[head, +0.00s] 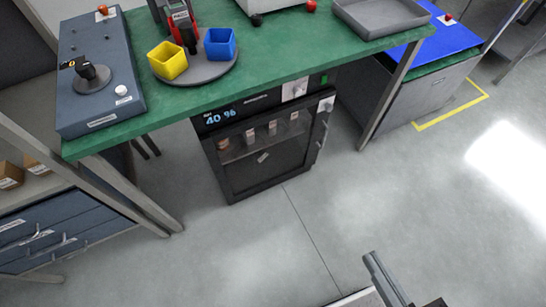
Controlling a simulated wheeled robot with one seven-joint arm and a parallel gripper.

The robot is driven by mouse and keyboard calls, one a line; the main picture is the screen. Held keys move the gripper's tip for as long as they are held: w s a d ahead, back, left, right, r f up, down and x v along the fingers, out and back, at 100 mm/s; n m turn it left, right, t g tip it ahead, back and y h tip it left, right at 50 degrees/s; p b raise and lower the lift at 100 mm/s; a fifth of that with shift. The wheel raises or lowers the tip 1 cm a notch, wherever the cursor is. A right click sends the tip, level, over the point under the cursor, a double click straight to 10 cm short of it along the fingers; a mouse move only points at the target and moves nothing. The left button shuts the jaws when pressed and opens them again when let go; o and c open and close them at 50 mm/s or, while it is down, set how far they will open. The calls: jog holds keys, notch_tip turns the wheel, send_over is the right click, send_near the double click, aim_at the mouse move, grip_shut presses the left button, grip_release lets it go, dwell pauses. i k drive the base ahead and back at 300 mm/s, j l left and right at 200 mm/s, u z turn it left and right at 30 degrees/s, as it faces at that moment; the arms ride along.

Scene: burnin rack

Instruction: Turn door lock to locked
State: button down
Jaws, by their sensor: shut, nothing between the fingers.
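A black cabinet (262,188) with a glazed door stands on the floor under the green-topped bench. Its door looks shut, with several small items behind the glass. A blue display (222,116) reading "40 96" is at its top left. A light panel (294,89) is at its top right, and a slim upright handle (325,122) is near the door's right edge. The door lock is too small to make out, so I cannot tell its position. Only grey and black parts of mine show at the bottom right, well apart from the cabinet; my gripper's fingertips are not seen.
The green bench (290,52) holds a blue-grey control box (95,75), a yellow bin (167,61), a blue bin (219,44) and a grey tray (380,14). Bench legs stand on both sides of the cabinet. Blue drawers (45,235) are at left. The floor before the cabinet is clear.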

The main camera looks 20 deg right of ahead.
aim_at(329, 107)
jog(key=i+l+z, duration=0.1)
jog(key=z, duration=0.35)
jog(key=i+z, duration=0.25)
jog(key=z, duration=0.2)
